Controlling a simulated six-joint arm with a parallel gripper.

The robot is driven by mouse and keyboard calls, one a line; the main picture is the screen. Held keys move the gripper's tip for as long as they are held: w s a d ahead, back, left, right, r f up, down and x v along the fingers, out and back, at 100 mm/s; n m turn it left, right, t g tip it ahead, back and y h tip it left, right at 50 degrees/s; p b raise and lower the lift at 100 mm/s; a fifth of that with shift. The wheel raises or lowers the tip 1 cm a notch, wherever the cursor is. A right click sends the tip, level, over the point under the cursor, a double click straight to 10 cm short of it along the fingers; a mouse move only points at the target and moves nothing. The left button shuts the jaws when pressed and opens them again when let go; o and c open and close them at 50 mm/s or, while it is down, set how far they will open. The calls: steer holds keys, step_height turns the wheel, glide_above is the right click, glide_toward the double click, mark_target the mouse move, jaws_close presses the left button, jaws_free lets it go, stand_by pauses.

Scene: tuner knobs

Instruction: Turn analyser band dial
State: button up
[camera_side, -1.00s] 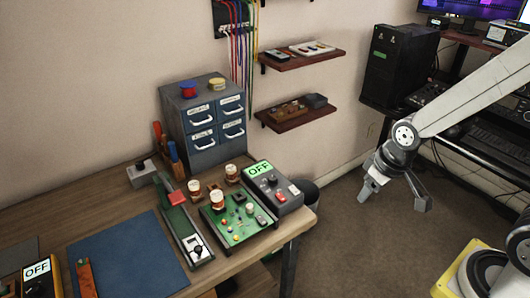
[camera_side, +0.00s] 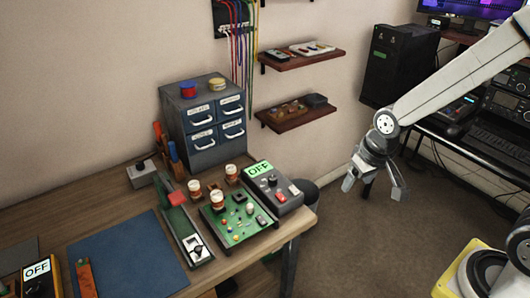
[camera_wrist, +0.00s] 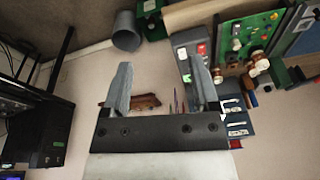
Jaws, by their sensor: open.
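A grey box with a lit green OFF display (camera_side: 260,169) sits at the table's right end. It carries a black dial (camera_side: 272,181) and a red switch (camera_side: 295,191). No label reading analyser is legible, so I cannot tell for sure that this is the band dial. My gripper (camera_side: 372,189) is open and empty, in the air right of the table and well apart from the box. In the wrist view the open jaws (camera_wrist: 158,68) show, with the grey box (camera_wrist: 180,40) beyond, partly behind the right finger.
A green circuit board (camera_side: 238,222) with several cylinders lies beside the box. A blue drawer cabinet (camera_side: 203,115) stands behind. Wall shelves (camera_side: 297,118) hang above right. A grey bin (camera_side: 302,193) is on the floor by the table. A yellow OFF meter (camera_side: 37,270) sits front left.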

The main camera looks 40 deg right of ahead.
steer(key=w+a+f+m+g, duration=0.1)
steer(key=w+a+f+m, duration=0.1)
steer(key=w+m, duration=0.95)
steer(key=m+g, duration=0.1)
steer(key=m, duration=0.7)
glide_above(273, 178)
steer(key=shift+n, duration=0.25)
step_height(273, 178, down, 6)
steer(key=shift+r, duration=0.25)
steer(key=shift+f, duration=0.1)
steer(key=shift+f, duration=3.8)
steer(key=shift+c, duration=0.3)
jaws_close()
